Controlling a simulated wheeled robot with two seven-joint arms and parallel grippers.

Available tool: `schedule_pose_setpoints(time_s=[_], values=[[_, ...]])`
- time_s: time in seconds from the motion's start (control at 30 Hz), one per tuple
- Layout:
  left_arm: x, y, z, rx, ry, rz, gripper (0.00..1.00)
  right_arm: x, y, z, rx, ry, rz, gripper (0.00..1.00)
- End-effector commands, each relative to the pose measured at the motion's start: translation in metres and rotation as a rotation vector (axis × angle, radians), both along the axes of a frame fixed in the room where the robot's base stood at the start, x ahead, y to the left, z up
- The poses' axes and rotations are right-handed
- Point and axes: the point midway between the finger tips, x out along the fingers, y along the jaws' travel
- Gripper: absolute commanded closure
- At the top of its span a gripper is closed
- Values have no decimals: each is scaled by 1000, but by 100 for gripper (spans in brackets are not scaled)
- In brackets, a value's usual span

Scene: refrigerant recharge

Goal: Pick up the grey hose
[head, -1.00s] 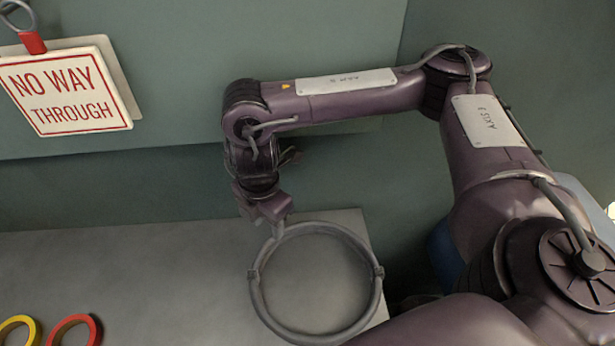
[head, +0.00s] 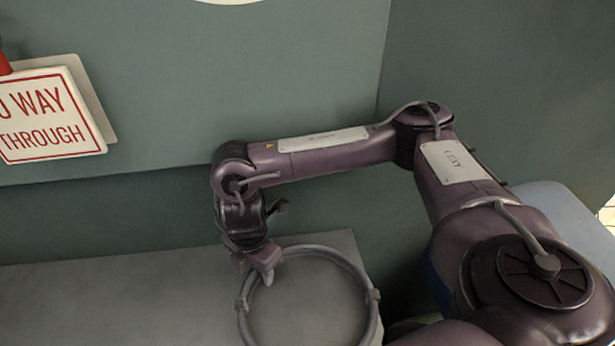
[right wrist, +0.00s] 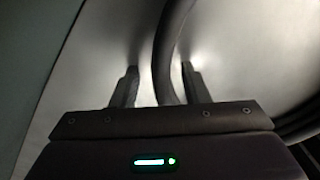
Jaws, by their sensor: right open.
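The grey hose (head: 357,268) lies coiled in a ring on the right end of the grey bench top, with small ties around it. My right gripper (head: 268,274) is at the upper left part of the ring, pointing down. In the right wrist view the open fingers (right wrist: 158,84) stand on either side of one run of the hose (right wrist: 165,60). Gaps show between the hose and the fingers. My left gripper is not in view.
The grey bench top (head: 110,290) is bare left of the hose. A green wall (head: 270,80) stands behind it, with a "NO WAY THROUGH" sign (head: 45,118) at the left. A pale blue surface (head: 545,205) shows at the right.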

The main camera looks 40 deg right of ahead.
Motion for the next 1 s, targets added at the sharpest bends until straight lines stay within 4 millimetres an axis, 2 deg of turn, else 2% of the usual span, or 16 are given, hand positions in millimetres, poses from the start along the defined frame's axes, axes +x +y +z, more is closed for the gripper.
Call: schedule_pose_setpoints(time_s=[0.1, 0.43, 0.83, 1.0], values=[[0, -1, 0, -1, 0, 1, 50, 0, 0, 1, 0, -1, 0, 58], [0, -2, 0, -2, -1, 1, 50, 0, 0, 1, 0, -1, 0, 100], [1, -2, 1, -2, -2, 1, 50, 0, 0, 2, 0, -1, 0, 100], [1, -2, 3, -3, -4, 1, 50, -1, 2, 9, 1, -3, 1, 100]])
